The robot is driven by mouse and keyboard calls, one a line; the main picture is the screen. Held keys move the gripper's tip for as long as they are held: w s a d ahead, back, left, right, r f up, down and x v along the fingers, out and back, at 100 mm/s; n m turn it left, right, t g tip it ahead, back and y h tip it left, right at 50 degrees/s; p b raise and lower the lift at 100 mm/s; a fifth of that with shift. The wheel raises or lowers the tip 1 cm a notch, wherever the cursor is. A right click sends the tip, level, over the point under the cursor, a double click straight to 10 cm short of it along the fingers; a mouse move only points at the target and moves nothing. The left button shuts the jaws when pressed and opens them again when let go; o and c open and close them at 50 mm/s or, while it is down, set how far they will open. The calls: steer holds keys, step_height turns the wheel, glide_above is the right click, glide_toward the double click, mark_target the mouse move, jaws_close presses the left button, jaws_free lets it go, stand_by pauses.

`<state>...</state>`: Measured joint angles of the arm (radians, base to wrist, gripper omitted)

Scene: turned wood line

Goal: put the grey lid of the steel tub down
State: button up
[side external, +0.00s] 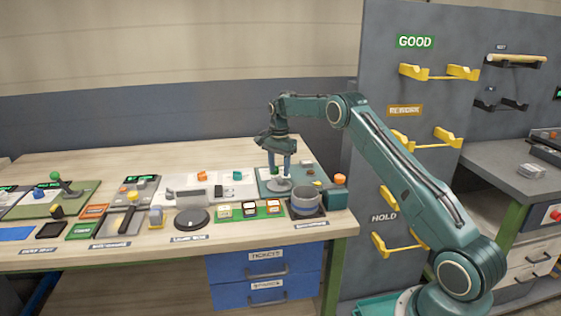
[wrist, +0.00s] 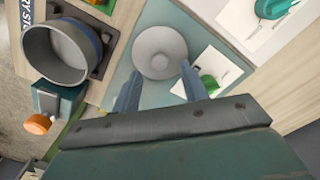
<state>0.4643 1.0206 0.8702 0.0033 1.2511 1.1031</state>
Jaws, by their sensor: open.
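The grey lid (wrist: 160,42) is a round disc with a small central knob. It lies on a teal board (wrist: 122,72), and it also shows in the side view (side external: 276,186) below my gripper (side external: 280,174). In the wrist view the two blue fingers of my gripper (wrist: 160,82) are apart, one at each side of the lid's near edge, with nothing held between them. The steel tub (wrist: 62,58) stands to the left of the lid in the wrist view, uncovered, with its inside visible. In the side view the tub (side external: 306,207) stands at the bench's front right.
An orange-knobbed teal box (side external: 335,197) stands beside the tub. A white card with a green piece (wrist: 208,84) lies near the right finger. A green tray with several small blocks (side external: 250,211) and a dark round disc (side external: 191,222) lie further left on the bench.

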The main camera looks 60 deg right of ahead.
mark_target(279, 178)
step_height(279, 178, up, 9)
stand_by(0.4)
stand_by(0.5)
steer(key=s+a+r+n+t, duration=0.1)
steer(key=s+a+r+n, duration=0.3)
steer(key=s+a+r, duration=0.4)
steer(key=s+a+r+n+t, duration=0.2)
steer(key=s+a+r+n, duration=0.25)
steer(key=a+r, duration=0.5)
steer(key=s+a+f+n+t, duration=0.1)
steer(key=s+a+f+n, duration=0.1)
steer(key=s, duration=0.6)
steer(key=s+a+f+n, duration=0.3)
steer(key=s+a+n, duration=0.1)
steer(key=s, duration=0.5)
steer(key=s+a+f+n+t, duration=0.1)
steer(key=s+a+f+n, duration=0.1)
steer(key=s+a, duration=0.3)
steer(key=s+n, duration=0.1)
steer(key=s, duration=0.3)
steer(key=shift+s+f+t, duration=0.2)
steer(key=shift+f+t, duration=0.1)
